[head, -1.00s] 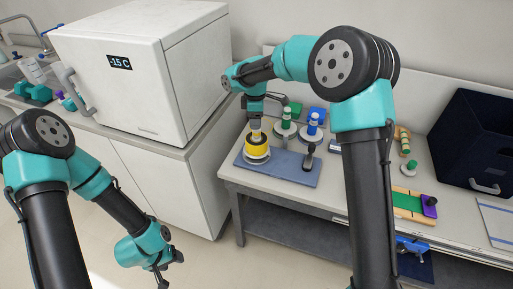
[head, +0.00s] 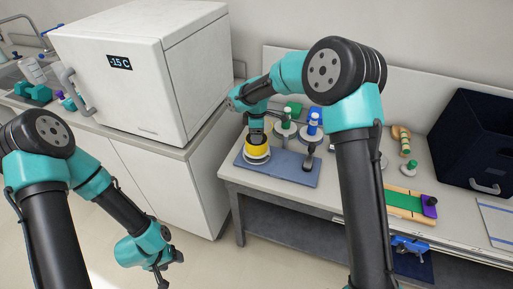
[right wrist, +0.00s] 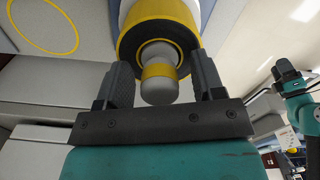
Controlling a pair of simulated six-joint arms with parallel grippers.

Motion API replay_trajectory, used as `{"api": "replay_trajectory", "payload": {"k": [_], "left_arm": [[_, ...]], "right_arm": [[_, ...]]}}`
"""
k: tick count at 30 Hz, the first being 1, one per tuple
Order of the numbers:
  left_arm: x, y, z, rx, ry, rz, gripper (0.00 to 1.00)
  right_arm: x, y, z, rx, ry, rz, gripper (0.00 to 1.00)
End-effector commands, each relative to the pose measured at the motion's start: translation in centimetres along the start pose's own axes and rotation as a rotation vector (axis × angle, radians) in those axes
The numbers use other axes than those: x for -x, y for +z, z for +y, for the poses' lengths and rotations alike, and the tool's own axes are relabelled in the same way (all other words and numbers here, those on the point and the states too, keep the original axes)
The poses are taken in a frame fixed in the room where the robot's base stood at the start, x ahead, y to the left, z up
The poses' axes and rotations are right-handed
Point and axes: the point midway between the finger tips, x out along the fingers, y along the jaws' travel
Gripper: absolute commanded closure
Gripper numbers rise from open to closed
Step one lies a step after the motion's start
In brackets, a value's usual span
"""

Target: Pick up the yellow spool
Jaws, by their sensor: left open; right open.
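The yellow spool (head: 257,152) sits on a pale round base on the left part of a blue-grey board on the bench. My right gripper (head: 257,137) is open and pointed down right over it, hiding the spool's top in the head view. In the right wrist view, the open fingers (right wrist: 161,75) stand on either side of a grey rounded post with a yellow band, with the yellow-rimmed spool (right wrist: 124,48) just beyond. I cannot tell whether the fingers touch the spool. My left gripper (head: 162,270) is open and empty, low over the floor.
A white freezer (head: 140,70) stands to the left; a dark box (head: 480,140) is far right.

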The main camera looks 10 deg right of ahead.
Motion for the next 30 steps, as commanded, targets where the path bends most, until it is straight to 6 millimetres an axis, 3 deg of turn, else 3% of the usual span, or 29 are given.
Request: {"api": "replay_trajectory", "payload": {"k": [15,30], "left_arm": [[0.00,0.00,0.00,0.000,0.000,0.000,0.42],[0.00,0.00,0.00,0.000,0.000,0.000,0.42]], "right_arm": [[-0.19,0.00,0.02,0.000,0.001,0.001,0.38],[-0.17,0.00,0.02,0.000,0.001,0.001,0.86]]}}
